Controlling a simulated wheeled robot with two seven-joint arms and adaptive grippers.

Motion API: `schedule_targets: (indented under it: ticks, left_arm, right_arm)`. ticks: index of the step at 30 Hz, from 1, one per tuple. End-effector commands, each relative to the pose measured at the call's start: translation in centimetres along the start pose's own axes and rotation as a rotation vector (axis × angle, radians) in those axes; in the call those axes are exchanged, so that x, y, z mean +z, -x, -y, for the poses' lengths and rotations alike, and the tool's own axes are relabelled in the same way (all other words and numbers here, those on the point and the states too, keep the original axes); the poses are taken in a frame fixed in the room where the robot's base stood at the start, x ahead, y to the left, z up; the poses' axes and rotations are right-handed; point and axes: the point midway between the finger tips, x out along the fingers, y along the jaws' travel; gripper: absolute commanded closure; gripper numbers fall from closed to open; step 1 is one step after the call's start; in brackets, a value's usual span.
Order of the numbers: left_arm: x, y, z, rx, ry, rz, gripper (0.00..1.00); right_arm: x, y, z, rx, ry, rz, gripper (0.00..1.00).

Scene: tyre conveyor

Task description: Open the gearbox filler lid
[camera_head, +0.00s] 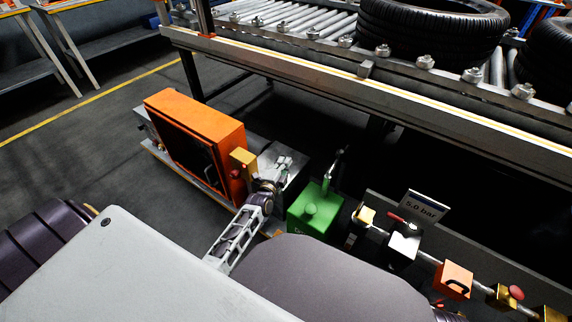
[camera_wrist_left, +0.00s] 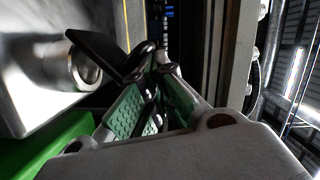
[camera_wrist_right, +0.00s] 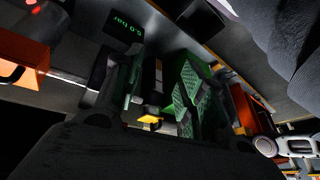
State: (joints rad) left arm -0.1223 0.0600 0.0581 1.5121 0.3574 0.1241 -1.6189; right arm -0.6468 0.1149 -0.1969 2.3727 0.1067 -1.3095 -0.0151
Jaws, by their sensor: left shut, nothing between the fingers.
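A grey metal gearbox housing (camera_head: 292,178) stands between the orange box and the green box, below the conveyor. In the left wrist view a grey metal body (camera_wrist_left: 35,65) with a round protruding port fills the upper left. A dark flat piece (camera_wrist_left: 95,50) lies beside the port; I cannot tell whether it is the filler lid or part of a finger. My left gripper (camera_head: 281,164) is at the housing, its fingers shut and empty; they also show in the left wrist view (camera_wrist_left: 157,72). My right gripper (camera_wrist_right: 158,85) is open and empty, its green pads apart.
Pipes with valves and a 5.0 bar sign (camera_head: 424,206) lie farther right. The conveyor frame (camera_head: 370,85) with tyres runs above and behind.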

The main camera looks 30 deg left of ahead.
Motion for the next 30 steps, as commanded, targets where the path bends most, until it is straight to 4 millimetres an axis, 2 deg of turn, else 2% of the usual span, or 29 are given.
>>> schedule_targets:
  ticks: [6, 12, 30]
  left_arm:
    - [0.3, -0.1, 0.6, 0.013, 0.049, 0.0, 1.0]
    - [0.6, -0.1, 0.8, 0.024, 0.092, 0.0, 1.0]
    - [1.9, -0.5, 1.8, 0.059, 0.229, 0.002, 1.0]
  right_arm:
    - [-0.2, 2.4, -0.3, 0.024, 0.007, 0.043, 0.6]
    - [-0.3, 3.8, -0.6, 0.043, 0.01, 0.075, 0.6]
    - [1.2, 0.6, -1.6, 0.062, 0.001, 0.145, 0.6]
